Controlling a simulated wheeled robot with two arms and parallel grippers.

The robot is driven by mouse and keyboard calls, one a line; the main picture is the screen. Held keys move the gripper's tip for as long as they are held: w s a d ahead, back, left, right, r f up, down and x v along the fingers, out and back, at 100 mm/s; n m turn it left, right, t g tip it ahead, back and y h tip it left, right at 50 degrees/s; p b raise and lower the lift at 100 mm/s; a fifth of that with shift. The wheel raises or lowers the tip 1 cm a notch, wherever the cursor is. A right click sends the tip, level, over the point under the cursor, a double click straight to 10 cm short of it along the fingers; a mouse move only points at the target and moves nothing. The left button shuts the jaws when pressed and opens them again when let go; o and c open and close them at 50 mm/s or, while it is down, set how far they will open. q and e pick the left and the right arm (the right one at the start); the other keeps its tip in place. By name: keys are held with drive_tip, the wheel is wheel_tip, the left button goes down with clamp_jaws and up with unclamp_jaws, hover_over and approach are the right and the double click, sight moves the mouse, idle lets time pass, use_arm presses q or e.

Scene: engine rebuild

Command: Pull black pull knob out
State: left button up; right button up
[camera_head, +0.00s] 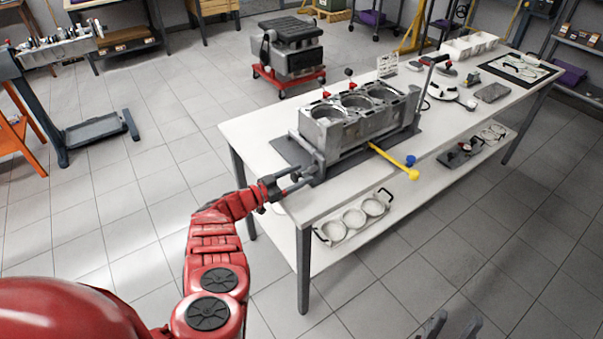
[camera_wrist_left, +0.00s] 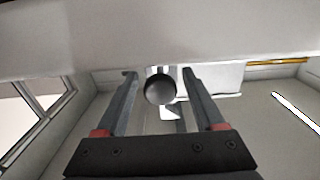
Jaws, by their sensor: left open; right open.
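The black pull knob (camera_wrist_left: 160,88) is a dark ball in the left wrist view, beneath a broad pale grey surface. It sits between the two fingers of my left gripper (camera_wrist_left: 159,74), with a visible gap on each side. The gripper is open and is not closed on the knob. In the head view my left gripper (camera_head: 301,178) is at the near left end of the engine stand, by the table's corner; I cannot make the knob out there. My right gripper (camera_head: 452,325) shows only its fingertips at the bottom edge, apart and empty.
The engine block (camera_head: 355,112) stands in its fixture on the white table (camera_head: 262,128). Rings (camera_head: 352,217) lie on the lower shelf.

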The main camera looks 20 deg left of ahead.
use_arm(q)
drive_tip(key=v, duration=1.6)
drive_tip(key=shift+a, duration=0.1)
